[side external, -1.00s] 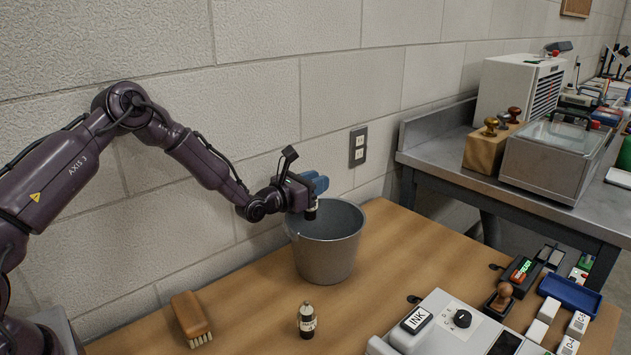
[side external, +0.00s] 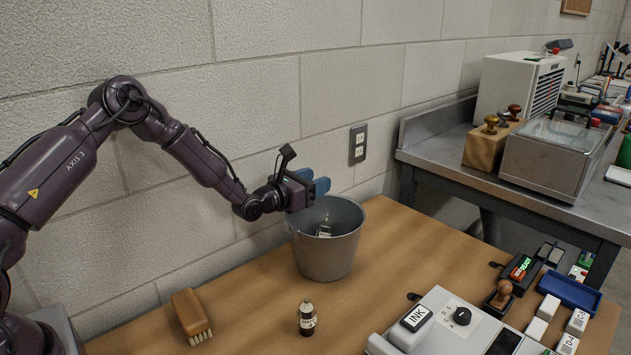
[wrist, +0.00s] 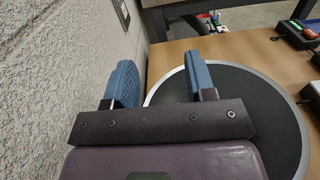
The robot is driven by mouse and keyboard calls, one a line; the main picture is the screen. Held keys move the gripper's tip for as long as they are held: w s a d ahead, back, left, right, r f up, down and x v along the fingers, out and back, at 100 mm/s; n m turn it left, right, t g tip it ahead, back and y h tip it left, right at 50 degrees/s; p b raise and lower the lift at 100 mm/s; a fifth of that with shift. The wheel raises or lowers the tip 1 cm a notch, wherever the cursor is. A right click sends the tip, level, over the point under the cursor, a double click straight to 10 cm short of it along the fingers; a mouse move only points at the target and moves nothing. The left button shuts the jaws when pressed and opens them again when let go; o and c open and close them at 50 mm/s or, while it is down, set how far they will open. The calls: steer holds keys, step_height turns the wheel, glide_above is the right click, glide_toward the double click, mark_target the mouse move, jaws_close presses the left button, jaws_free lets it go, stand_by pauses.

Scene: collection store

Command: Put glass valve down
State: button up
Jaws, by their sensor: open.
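My gripper (side external: 312,185) is open and empty above the left rim of the grey metal bucket (side external: 328,258). In the wrist view my gripper (wrist: 162,82) has its two blue fingers wide apart, with the bucket's rim (wrist: 302,128) below and to the right. A small glass valve (side external: 324,231) with a pale label shows inside the bucket, below the fingers and clear of them. Its lower part is hidden by the bucket's wall, so I cannot tell whether it rests on anything. A second glass valve (side external: 307,319) with a dark base stands upright on the wooden table.
A wooden brush (side external: 190,316) lies on the table at the left front. A grey device with an INK pad (side external: 416,318), a stamp (side external: 499,297) and a blue tray (side external: 569,293) fill the right. The wall (side external: 250,120) is close behind the bucket.

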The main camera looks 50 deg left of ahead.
steer(key=s+r, duration=0.4)
steer(key=r, duration=0.3)
steer(key=s+d+r+m+g+h, duration=0.4)
steer(key=s+d+r+m+h, duration=0.25)
steer(key=d+m, duration=0.35)
steer(key=s+d+r+m+g+h, duration=0.5)
steer(key=s+d+m, duration=0.2)
steer(key=d+m, duration=0.3)
steer(key=s+m+g+y, duration=0.4)
steer(key=s+m, duration=0.5)
steer(key=s, duration=0.3)
steer(key=s+a+m+y, duration=0.6)
steer(key=s+a+y, duration=0.2)
steer(key=s+a, duration=0.1)
steer(key=shift+s+a+f+m+t, duration=0.25)
steer(key=shift+s+m+t, duration=0.15)
steer(key=shift+s, duration=0.3)
